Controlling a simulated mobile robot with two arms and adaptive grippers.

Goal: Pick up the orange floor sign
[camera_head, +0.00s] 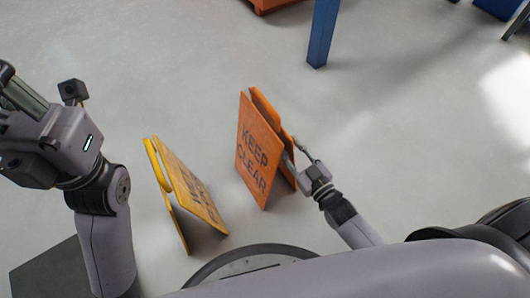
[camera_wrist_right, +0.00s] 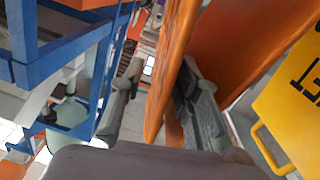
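The orange floor sign (camera_head: 254,152), marked "KEEP CLEAR", stands upright and folded out like a tent on the floor. My right gripper (camera_head: 292,148) is at its right side. In the right wrist view the fingers are apart, with the edge of one orange panel (camera_wrist_right: 171,70) between them. One finger reaches in between the two panels. A gap shows between the panel and the other finger.
A yellow floor sign (camera_head: 193,190) stands just left of the orange one; it also shows in the right wrist view (camera_wrist_right: 295,100). A blue post (camera_head: 322,35) stands at the back, with an orange object (camera_head: 272,4) beyond. Open grey floor lies behind the signs.

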